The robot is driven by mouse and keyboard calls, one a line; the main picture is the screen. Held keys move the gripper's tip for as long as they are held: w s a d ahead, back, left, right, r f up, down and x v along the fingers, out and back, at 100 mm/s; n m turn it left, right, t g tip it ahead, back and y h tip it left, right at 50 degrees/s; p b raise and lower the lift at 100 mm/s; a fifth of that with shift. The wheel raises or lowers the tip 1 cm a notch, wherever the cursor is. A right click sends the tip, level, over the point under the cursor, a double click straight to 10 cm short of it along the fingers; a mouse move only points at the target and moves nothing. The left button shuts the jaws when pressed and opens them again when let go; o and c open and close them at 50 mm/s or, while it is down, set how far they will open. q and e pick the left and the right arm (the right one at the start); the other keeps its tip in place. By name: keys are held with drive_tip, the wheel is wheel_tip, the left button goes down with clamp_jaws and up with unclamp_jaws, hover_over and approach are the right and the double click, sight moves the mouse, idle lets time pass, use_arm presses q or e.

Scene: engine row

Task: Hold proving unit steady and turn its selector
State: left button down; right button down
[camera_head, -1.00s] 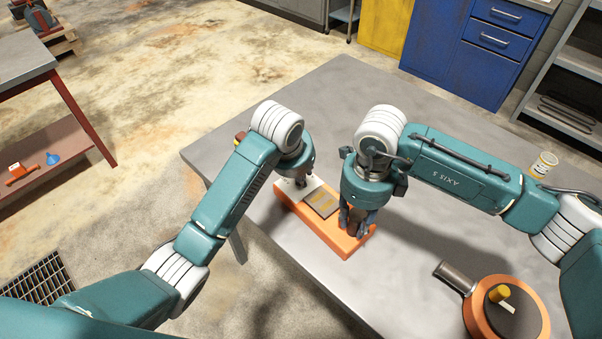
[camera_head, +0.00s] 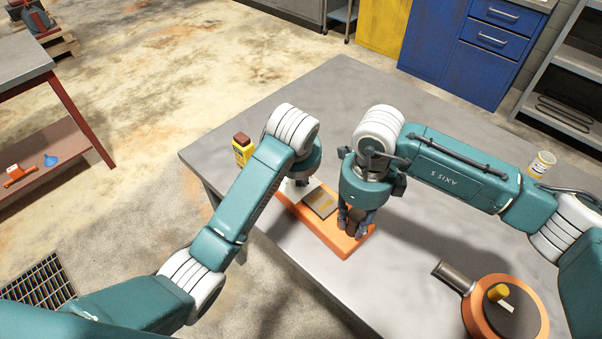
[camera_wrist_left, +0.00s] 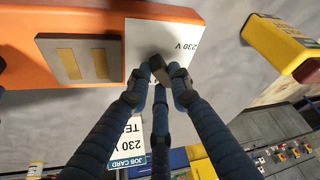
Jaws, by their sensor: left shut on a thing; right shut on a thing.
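The proving unit (camera_head: 330,236) is a long orange block lying on the grey table, with a white plate and a grey panel with yellowish pads on top. It also shows in the left wrist view (camera_wrist_left: 60,18). My left gripper (camera_head: 298,184) is at its far end. In the left wrist view its dark fingers (camera_wrist_left: 163,80) are shut on the selector (camera_wrist_left: 181,72), a small dark knob on the white plate marked 230 V; they hide much of it. My right gripper (camera_head: 355,226) is shut on the near end of the proving unit, around a dark brownish part, mostly hidden.
At the table's right are an orange round device (camera_head: 508,308) and a yellow-and-white jar (camera_head: 542,163). A job card (camera_wrist_left: 125,158) shows in the left wrist view. The table's (camera_head: 335,100) far part is clear.

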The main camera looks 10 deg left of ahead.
use_arm(q)
drive_tip(key=c, duration=1.8)
unclamp_jaws()
drive_tip(key=shift+r, duration=0.1)
drive_tip(key=shift+v, duration=5.9)
drive_tip(key=shift+s, duration=0.1)
